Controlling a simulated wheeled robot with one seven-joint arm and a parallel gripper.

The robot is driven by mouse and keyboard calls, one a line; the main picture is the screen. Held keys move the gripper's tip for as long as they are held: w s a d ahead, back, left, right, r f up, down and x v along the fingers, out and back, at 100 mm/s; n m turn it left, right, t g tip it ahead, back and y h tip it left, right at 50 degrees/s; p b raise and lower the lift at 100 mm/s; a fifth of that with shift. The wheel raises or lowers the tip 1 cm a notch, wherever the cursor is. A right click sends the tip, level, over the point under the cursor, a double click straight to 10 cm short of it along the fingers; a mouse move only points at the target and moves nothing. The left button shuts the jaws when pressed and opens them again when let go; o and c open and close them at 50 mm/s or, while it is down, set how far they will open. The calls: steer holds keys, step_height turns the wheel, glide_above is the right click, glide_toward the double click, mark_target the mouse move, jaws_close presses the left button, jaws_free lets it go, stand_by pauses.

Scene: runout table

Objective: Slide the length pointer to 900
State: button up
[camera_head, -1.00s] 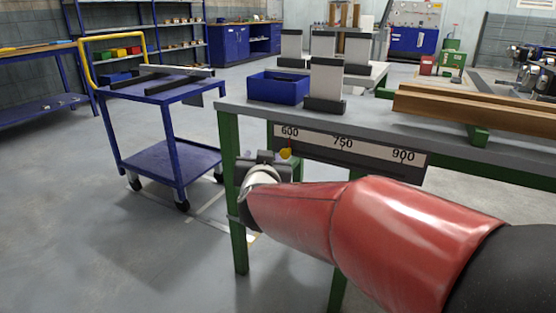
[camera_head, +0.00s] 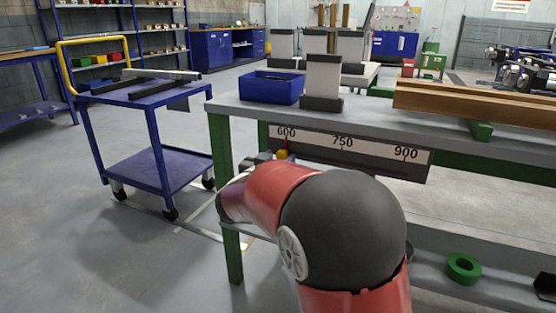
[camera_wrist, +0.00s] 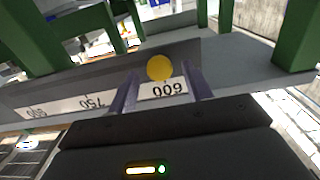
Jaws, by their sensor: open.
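The length scale (camera_head: 345,144) is a white strip on a dark rail along the table's front edge, marked 600, 750 and 900. The pointer's yellow knob (camera_head: 282,154) is just below the 600 mark in the head view. In the wrist view the scale (camera_wrist: 92,103) appears upside down and the yellow knob (camera_wrist: 159,67) is beside 600. My gripper (camera_wrist: 160,73) is open, with one finger on each side of the knob. I cannot tell whether the fingers touch it. In the head view my arm partly hides my gripper (camera_head: 262,160).
The runout table (camera_head: 445,135) carries a blue bin (camera_head: 271,87), a grey-and-white upright block (camera_head: 322,83) and long wooden beams (camera_head: 475,103). A blue trolley (camera_head: 160,170) stands to the left. A green ring (camera_head: 464,267) lies on the lower shelf. The rail toward 900 looks clear.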

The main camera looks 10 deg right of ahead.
steer(key=shift+w+d, duration=0.15)
steer(key=shift+w, duration=0.05)
steer(key=shift+c, duration=0.3)
jaws_close()
